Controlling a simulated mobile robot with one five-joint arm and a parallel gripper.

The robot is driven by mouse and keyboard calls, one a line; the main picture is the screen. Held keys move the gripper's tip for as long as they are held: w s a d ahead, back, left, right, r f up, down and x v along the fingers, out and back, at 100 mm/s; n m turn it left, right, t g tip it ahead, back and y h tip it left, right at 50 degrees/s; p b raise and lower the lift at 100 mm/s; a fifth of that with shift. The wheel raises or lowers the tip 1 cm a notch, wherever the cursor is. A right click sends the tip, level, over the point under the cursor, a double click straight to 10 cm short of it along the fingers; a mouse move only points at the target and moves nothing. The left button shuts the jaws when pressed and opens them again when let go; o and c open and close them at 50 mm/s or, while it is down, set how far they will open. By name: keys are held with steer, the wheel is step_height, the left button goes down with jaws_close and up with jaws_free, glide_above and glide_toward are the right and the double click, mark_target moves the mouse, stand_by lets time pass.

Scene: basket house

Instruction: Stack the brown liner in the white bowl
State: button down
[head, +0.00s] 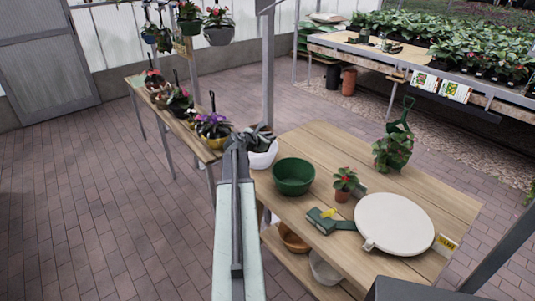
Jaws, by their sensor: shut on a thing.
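My gripper (258,136) is at the far left corner of the wooden table, at the rim of a white bowl (263,160). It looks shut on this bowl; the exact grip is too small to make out. Dark grey shapes show at the bowl's mouth, and I cannot tell them all from my fingers. A brown bowl-shaped liner (294,238) sits on the table's lower shelf, partly hidden by the tabletop. A second whitish bowl (324,268) is beside it, nearer me, also partly hidden.
On the table (340,154) stand a green bowl (293,176), a small potted plant (344,184), a green tool (326,220), a round white disc (394,224) and a larger plant (393,150). A plant bench (143,92) is at left. Brick floor there is clear.

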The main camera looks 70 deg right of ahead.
steer(key=shift+w+f+b, duration=0.1)
steer(key=shift+f+b, duration=2.25)
steer(key=shift+b, duration=0.05)
steer(key=c, duration=1.7)
jaws_free()
steer(key=shift+r, duration=0.2)
steer(key=shift+r+p, duration=0.6)
steer(key=shift+p, duration=0.25)
steer(key=p+v, duration=0.4)
steer(key=v, duration=0.8)
steer(key=shift+a+f, duration=0.1)
steer(key=shift+f, duration=0.1)
